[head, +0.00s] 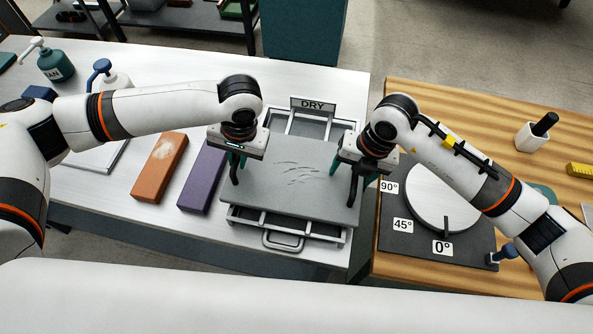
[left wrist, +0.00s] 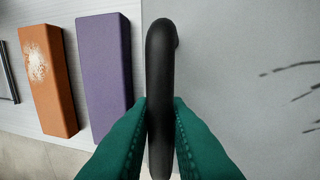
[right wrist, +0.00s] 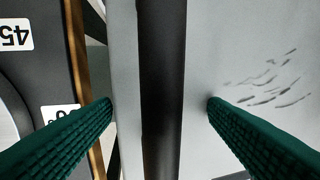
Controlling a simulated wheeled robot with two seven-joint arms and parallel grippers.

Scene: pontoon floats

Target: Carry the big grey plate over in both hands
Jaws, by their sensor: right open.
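The big grey plate (head: 290,192) lies flat over the metal rack marked DRY (head: 313,104), with dark scratch marks on its top and a black handle at each side. My left gripper (head: 236,165) is at the left handle; in the left wrist view its green fingers press both sides of that black handle (left wrist: 160,70). My right gripper (head: 357,178) is over the right handle; in the right wrist view the black handle (right wrist: 162,80) runs between the spread green fingers, with gaps on both sides.
A purple block (head: 203,178) and an orange block (head: 159,167) lie left of the rack. On the wooden table at the right, a round turntable (head: 442,197) has 90°, 45° and 0° labels. Bottles (head: 55,65) stand at the far left. A gap separates the tables.

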